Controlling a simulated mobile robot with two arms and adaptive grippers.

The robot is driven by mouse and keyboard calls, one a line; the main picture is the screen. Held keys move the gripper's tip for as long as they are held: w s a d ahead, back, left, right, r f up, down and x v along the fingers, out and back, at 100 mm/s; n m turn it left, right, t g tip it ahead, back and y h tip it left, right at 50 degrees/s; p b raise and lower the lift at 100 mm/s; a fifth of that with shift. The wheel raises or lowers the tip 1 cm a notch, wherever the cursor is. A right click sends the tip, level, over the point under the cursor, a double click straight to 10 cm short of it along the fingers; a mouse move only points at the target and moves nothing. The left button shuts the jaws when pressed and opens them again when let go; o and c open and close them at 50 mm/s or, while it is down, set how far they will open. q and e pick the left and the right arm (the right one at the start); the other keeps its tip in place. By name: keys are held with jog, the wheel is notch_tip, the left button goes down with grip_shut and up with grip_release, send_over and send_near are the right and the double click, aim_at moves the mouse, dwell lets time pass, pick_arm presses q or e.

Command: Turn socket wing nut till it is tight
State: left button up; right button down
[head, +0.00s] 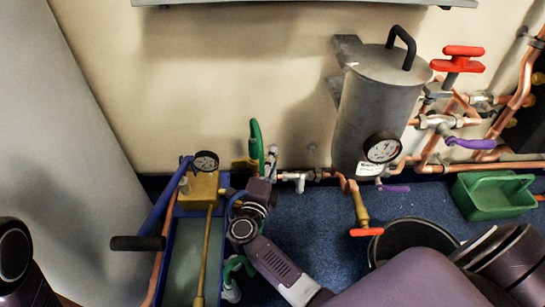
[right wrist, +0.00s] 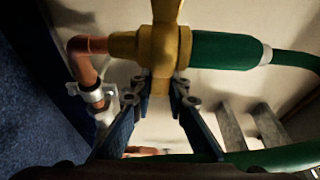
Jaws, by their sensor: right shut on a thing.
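The brass socket wing nut (right wrist: 166,48) is at the top middle of the right wrist view. It sits between a copper elbow (right wrist: 86,46) on the left and a green hose sleeve (right wrist: 222,50) on the right. My right gripper (right wrist: 163,92) is shut on the wing nut, with a dark finger on each side of its lower wing. In the head view my right gripper (head: 258,186) is low by the wall, below the green hose (head: 256,143), and its fingers are mostly hidden. A brass part (head: 240,164) shows beside the hose. My left gripper is out of view.
A blue test pump (head: 180,262) with a gauge (head: 206,161) stands left of my right wrist. A grey tank (head: 375,110) with red and purple valve handles is to the right.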

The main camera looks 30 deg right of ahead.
jog(key=c, duration=1.8)
grip_release()
jog(key=shift+c, duration=0.2)
